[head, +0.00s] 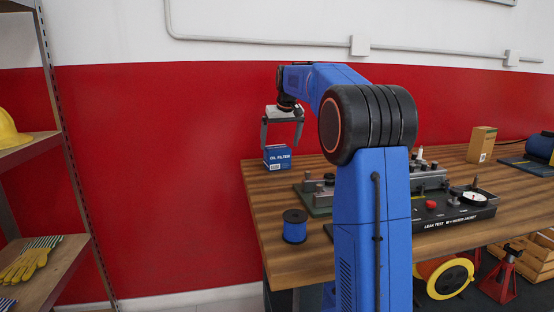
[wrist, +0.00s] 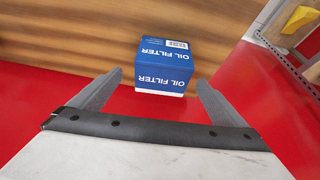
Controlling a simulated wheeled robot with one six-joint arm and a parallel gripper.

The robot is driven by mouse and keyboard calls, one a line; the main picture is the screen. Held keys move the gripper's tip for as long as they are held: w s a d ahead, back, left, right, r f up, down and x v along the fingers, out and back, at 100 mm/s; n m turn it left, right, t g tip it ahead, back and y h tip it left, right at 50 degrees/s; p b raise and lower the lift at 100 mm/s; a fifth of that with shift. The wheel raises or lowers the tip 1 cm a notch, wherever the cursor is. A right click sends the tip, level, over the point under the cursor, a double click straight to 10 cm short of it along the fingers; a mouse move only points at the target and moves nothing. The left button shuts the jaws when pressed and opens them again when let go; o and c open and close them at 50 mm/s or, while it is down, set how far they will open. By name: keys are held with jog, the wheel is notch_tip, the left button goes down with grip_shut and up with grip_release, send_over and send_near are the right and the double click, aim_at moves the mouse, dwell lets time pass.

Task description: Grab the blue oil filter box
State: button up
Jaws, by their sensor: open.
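The blue oil filter box (head: 278,157) has a white band and "OIL FILTER" lettering. It stands at the far left corner of the wooden table (head: 262,192). My gripper (head: 282,147) points down above the box in the head view, its two fingers apart. In the wrist view the box (wrist: 165,66) lies ahead of the fingertips of my gripper (wrist: 158,80), roughly centred between them. The fingers are open and nothing is held. Whether a fingertip touches the box cannot be told.
A blue spool (head: 295,226) stands near the table's left edge. A leak test unit (head: 455,212) sits farther right, with a tan box (head: 481,144) behind it. The red wall (head: 160,170) lies close beyond the table. A shelf (head: 50,262) with gloves stands at left.

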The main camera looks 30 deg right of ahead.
aim_at(277, 155)
jog(key=shift+a+x, duration=0.15)
jog(key=shift+x, duration=1.7)
jog(key=shift+a+x, duration=0.1)
jog(key=shift+x, duration=1.75)
jog(key=shift+s, duration=0.1)
jog(key=c, duration=1.4)
